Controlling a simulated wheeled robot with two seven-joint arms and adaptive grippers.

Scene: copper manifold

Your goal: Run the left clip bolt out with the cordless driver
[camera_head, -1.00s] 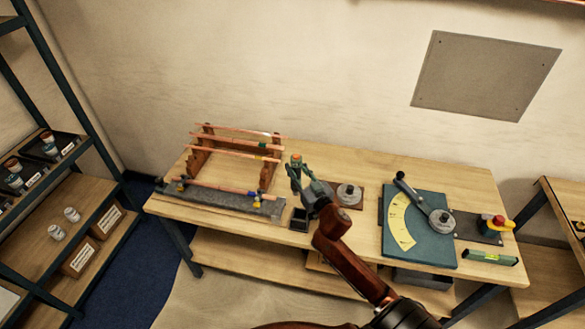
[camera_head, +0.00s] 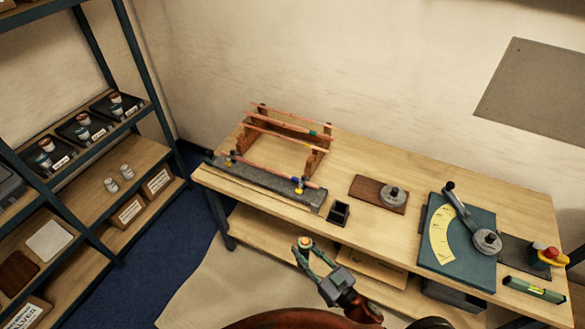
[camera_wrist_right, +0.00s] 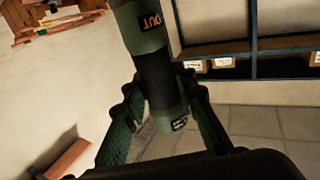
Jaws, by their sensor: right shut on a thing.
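My right gripper (camera_head: 308,255) is shut on the cordless driver (camera_head: 304,243), which stands between its fingers in front of the bench's front edge. In the right wrist view the driver (camera_wrist_right: 155,75) is a green and black cylinder marked "OUT", with the fingers on both sides. The copper pipe (camera_head: 262,172) lies along the grey block (camera_head: 268,190) on the bench. The left clip (camera_head: 229,160) and the right clip (camera_head: 299,186) show yellow and blue parts; their bolts are too small to make out. The driver is apart from both clips. My left gripper is not in view.
Brown wooden racks (camera_head: 316,159) with more copper pipes stand behind the block. A small black box (camera_head: 339,212), a brown board (camera_head: 368,189) and a teal gauge plate (camera_head: 470,262) lie to the right. A shelf unit (camera_head: 160,110) stands at left.

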